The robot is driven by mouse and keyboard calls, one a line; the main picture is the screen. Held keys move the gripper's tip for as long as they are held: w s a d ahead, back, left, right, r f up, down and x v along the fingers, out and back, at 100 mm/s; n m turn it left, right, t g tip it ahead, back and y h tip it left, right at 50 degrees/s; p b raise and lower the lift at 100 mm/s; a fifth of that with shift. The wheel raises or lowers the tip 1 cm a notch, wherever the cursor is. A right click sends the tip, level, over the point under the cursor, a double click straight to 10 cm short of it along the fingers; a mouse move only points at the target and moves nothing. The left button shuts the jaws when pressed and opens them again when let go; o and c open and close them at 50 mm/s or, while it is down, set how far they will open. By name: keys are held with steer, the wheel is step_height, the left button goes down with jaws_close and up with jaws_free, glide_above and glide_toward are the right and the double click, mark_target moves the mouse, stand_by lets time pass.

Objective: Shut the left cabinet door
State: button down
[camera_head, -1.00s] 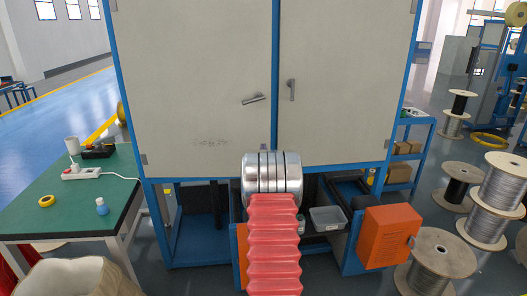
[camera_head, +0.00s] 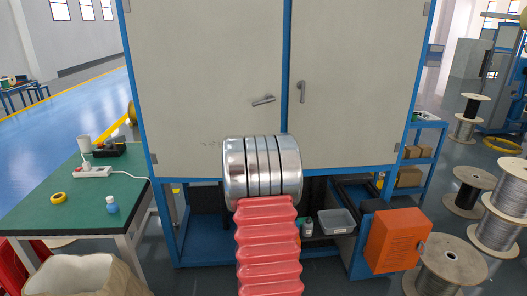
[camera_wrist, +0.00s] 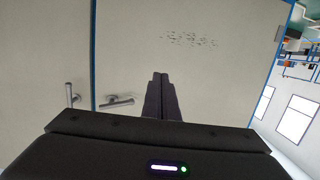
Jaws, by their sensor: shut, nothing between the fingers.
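The left cabinet door (camera_head: 210,70) is a large pale panel in a blue frame. In the head view it looks flush or nearly flush with the right door (camera_head: 350,80); I cannot tell if a small gap remains. Its handle (camera_head: 263,100) lies nearly level, while the right door's handle (camera_head: 301,91) stands upright. The wrist view is turned over, so the left door (camera_wrist: 215,85) fills its right part, with its level handle (camera_wrist: 117,101) left of my fingers. My gripper (camera_wrist: 160,76) is shut and empty, pointing at this door. Contact is unclear. In the head view my arm hides the gripper.
A green table (camera_head: 70,190) with a power strip (camera_head: 92,171) stands left of the cabinet. An orange box (camera_head: 397,240) juts out at lower right, near several cable spools (camera_head: 447,262). A blue shelf (camera_head: 425,140) stands behind at right. Open blue floor lies far left.

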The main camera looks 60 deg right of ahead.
steer(key=s+a+r+n+y, duration=0.1)
steer(key=a+r+n+y, duration=0.2)
steer(key=a, duration=1.5)
steer(key=s+a+r+n+y, duration=0.1)
steer(key=a+r+y, duration=0.25)
steer(key=a, duration=1.35)
steer(key=s+a+f+n+g+y, duration=0.1)
steer(key=s+a+n+y, duration=0.1)
steer(key=s+a, duration=0.5)
steer(key=s+a+f+n+g+y, duration=0.15)
steer(key=s+a, duration=0.25)
steer(key=a, duration=0.6)
steer(key=s+a+f+n+g+y, duration=0.1)
steer(key=s+a+f, duration=0.1)
steer(key=s+a, duration=0.2)
steer(key=s+a+f+n+g, duration=0.1)
steer(key=s+a, duration=0.4)
steer(key=s, duration=0.6)
step_height(320, 180, down, 2)
steer(key=shift+s+g+y, duration=0.15)
steer(key=shift+g+y, duration=0.25)
steer(key=shift+g, duration=0.05)
